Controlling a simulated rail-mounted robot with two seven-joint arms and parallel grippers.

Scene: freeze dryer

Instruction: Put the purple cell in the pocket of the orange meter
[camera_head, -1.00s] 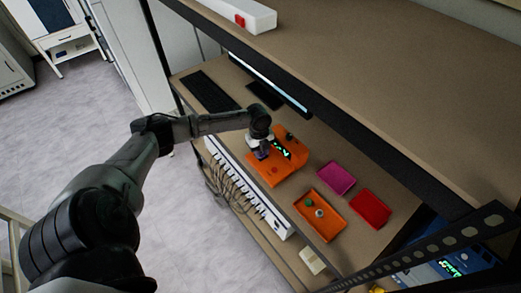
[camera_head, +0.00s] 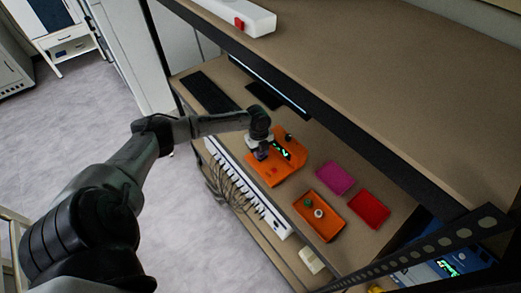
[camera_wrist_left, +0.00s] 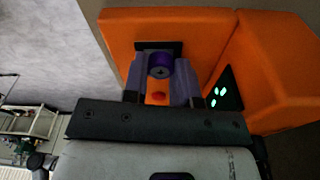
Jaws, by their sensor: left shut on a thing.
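The orange meter (camera_head: 267,174) lies on the shelf board, with a dark display showing green marks. In the left wrist view the meter (camera_wrist_left: 205,32) fills the upper part, with its dark pocket (camera_wrist_left: 150,46) near the top middle. My left gripper (camera_head: 261,154) is over the meter. In the wrist view the gripper (camera_wrist_left: 160,82) is shut on the purple cell (camera_wrist_left: 161,65), whose round end shows between the fingers. The cell is at the dark pocket, overlapping its edge in view; how deep it sits cannot be told. A red button on the meter shows between the fingers.
An orange tray (camera_head: 326,231) holding small round items stands to the right of the meter, beside a magenta tray (camera_head: 334,178) and a red tray (camera_head: 369,208). A keyboard (camera_head: 208,92) and a monitor (camera_head: 268,84) are behind. An upper shelf (camera_head: 380,75) overhangs the board.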

